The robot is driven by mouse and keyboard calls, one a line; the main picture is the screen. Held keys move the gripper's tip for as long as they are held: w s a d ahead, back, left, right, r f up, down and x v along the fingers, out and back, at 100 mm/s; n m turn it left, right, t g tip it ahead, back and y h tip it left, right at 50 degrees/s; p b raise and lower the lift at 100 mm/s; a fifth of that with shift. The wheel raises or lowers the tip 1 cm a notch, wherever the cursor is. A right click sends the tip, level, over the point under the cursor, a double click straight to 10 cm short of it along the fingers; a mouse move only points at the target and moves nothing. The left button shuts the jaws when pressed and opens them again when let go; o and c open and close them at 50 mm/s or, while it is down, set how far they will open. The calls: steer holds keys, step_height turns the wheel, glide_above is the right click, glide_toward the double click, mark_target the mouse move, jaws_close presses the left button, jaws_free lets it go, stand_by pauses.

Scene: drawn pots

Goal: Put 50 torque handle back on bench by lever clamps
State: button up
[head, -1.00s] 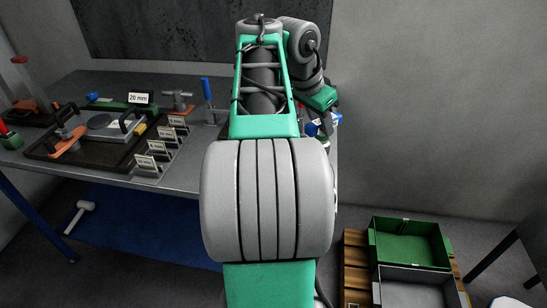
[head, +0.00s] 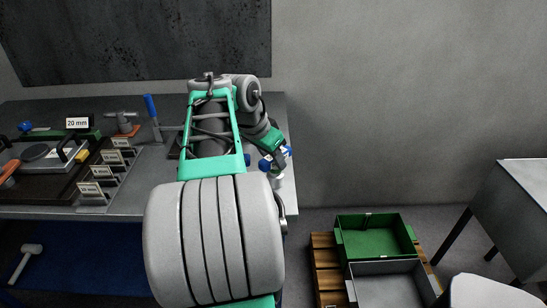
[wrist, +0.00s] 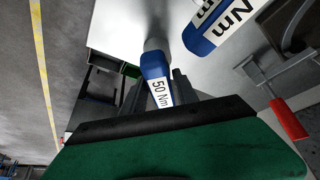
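The 50 torque handle (wrist: 157,86) is a blue grip with a white "50 Nm" label and a grey end. In the wrist view it sits between the two fingers of my gripper (wrist: 157,98), which look closed against its sides. Another blue handle (wrist: 205,32), its label partly readable as "Nm", lies beside it to the right. In the head view my gripper (head: 270,154) is at the right end of the grey bench (head: 115,212), with blue handles close by, partly hidden.
A clamp with a red grip (wrist: 290,120) is at the right of the wrist view. Label stands (head: 105,175) and a 20 mm block (head: 77,123) occupy the bench's left. Green (head: 375,238) and grey (head: 392,285) bins stand on a pallet at lower right.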

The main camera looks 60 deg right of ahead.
steer(key=shift+o, duration=1.4)
steer(key=shift+r, duration=0.1)
steer(key=shift+w+a+r, duration=0.1)
steer(key=shift+r, duration=0.25)
steer(key=p+v, duration=0.4)
steer(key=v, duration=0.7)
steer(key=w+a+f+n+t, duration=0.1)
steer(key=w+a+f+n, duration=0.3)
steer(key=a, duration=0.3)
steer(key=w+a+f+n+t+y, duration=0.1)
steer(key=w+a+f+n+t, duration=0.1)
steer(key=w+a+n, duration=0.4)
steer(key=w+a+f+n+t, duration=0.1)
steer(key=w+a+f+n, duration=0.25)
steer(key=a, duration=0.55)
steer(key=s+a+f+n+y, duration=0.1)
steer(key=a+f+n+y, duration=0.1)
steer(key=a, duration=0.6)
steer(key=s+a+f+n+y, duration=0.1)
steer(key=s+a+f+n, duration=0.1)
steer(key=a+f+n, duration=0.3)
steer(key=a+n, duration=0.1)
steer(key=a, duration=0.2)
steer(key=shift+a+t+y, duration=0.2)
steer(key=shift+t+y, duration=0.1)
steer(key=shift+y, duration=0.1)
